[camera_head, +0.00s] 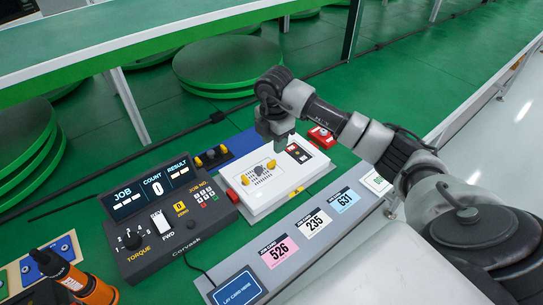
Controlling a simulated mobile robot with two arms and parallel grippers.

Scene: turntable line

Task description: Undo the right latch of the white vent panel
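The white vent panel (262,203) lies on the green work surface in the middle of the view, with a patch of dark vent slots on its top. Two yellow latches sit beside the slots, the left latch (246,180) and the right latch (271,164). My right gripper (279,147) points down just above the panel's far side, close behind the right latch. I cannot tell whether it touches the panel, and the gap between its fingers is not clear. My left gripper is not in view.
A dark torque console (165,220) stands left of the panel. Cards (314,222) lie on the grey front strip. An orange-and-black tool (75,279) stands at lower left.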

